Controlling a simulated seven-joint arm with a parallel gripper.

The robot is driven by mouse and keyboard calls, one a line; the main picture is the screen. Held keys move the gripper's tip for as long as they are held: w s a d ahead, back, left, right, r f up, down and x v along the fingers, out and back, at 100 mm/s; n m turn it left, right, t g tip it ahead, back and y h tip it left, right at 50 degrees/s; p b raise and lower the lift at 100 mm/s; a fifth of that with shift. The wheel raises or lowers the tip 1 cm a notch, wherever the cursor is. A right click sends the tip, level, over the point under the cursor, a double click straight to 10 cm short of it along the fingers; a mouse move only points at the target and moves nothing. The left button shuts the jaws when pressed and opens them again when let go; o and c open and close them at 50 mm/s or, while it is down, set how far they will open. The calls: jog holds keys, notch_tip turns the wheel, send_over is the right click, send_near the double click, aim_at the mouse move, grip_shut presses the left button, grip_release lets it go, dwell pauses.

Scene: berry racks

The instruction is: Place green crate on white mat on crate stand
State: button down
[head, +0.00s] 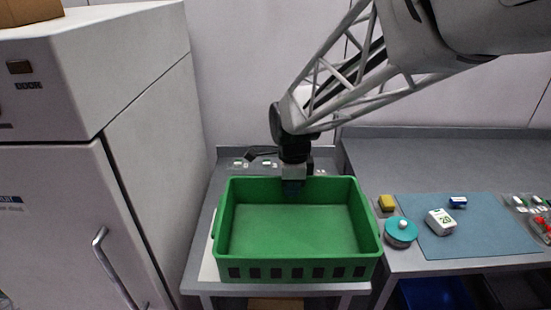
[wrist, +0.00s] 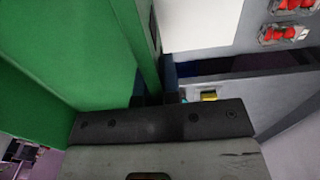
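The green crate (head: 297,264) is large and empty, with dark slots along its front wall. It is over the crate stand (head: 198,268), squared to it. The white mat (head: 209,263) shows only as a strip along the crate's left side; the rest is hidden. I cannot tell whether the crate touches the mat. My gripper (head: 293,188) points down at the middle of the crate's back wall. In the wrist view, the crate (wrist: 95,45) fills the left, and the dark fingers (wrist: 158,98) are close on both sides of its wall, seemingly pinching it.
A tall white cabinet (head: 150,130) stands close at left. At right, a grey counter (head: 410,160) holds a blue mat (head: 475,235), a teal round item (head: 401,232), a white timer (head: 441,222), a yellow block (head: 387,203) and berry packs (head: 541,230). A wall is behind.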

notch_tip(320, 180, down, 14)
jog(key=shift+f, duration=0.25)
jog(key=shift+w, duration=0.15)
dwell(0.4)
jog(key=w+a, duration=0.2)
jog(key=w, duration=0.5)
jog(key=w+a+f, duration=0.1)
jog(key=w+a, duration=0.1)
jog(key=w, duration=0.6)
jog(key=shift+w+f, duration=0.15)
jog(key=shift+f, duration=0.1)
jog(key=shift+f, duration=0.1)
jog(key=shift+f, duration=1.75)
